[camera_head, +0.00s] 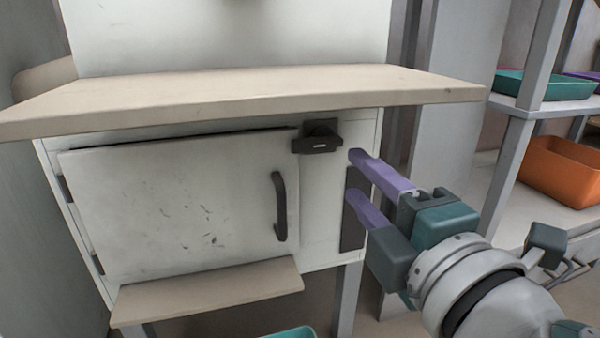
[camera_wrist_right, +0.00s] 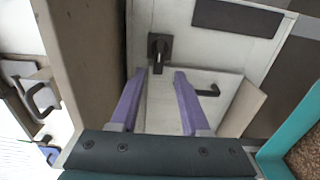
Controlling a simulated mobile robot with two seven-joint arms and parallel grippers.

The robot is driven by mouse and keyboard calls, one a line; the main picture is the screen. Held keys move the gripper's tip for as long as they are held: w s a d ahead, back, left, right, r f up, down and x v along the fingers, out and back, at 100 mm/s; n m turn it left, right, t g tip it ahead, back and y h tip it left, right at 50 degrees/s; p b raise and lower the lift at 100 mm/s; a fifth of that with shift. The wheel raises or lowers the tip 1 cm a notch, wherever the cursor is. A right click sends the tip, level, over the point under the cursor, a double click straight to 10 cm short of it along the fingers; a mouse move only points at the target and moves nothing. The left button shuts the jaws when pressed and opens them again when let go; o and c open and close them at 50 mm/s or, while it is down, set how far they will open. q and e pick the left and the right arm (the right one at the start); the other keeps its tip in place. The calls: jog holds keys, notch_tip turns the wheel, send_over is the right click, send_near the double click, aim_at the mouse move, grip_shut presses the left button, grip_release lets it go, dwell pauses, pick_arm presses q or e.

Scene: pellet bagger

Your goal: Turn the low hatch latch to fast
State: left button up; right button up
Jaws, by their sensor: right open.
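The low hatch (camera_head: 180,205) is a scuffed white door under the beige shelf, with a dark upright handle (camera_head: 280,205) on its right side. The black latch (camera_head: 317,143) sits by the hatch's upper right corner; its bar lies level in the head view. My right gripper (camera_head: 356,174), with purple fingers, is open and empty, just right of and below the latch. In the right wrist view the latch (camera_wrist_right: 158,50) is just beyond the gap between the fingertips (camera_wrist_right: 160,74), and no contact shows. The hatch handle also shows there (camera_wrist_right: 208,91). My left gripper is out of view.
The beige shelf (camera_head: 240,95) juts out closely above the latch. A small ledge (camera_head: 205,290) sticks out below the hatch. A dark panel (camera_head: 353,220) is behind my right fingers. At right, a rack holds an orange bin (camera_head: 565,170) and a teal tray (camera_head: 545,88).

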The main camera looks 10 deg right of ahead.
jog(key=shift+s, duration=0.1)
jog(key=s+d+f+m+g+h, duration=0.55)
jog(key=d+m, duration=0.25)
jog(key=m, duration=0.3)
jog(key=s+a+f+m+g+y, duration=0.25)
jog(key=s+g, duration=0.25)
jog(key=s, duration=0.4)
jog(key=s+a+f+m+g+y, duration=0.2)
jog(key=s+f+m+g+y, duration=0.15)
jog(key=s, duration=0.55)
notch_tip(320, 180, up, 97)
jog(key=w+p, duration=0.1)
jog(key=p, duration=9.6)
jog(key=shift+h, duration=0.45)
jog(key=shift+w+f, duration=0.1)
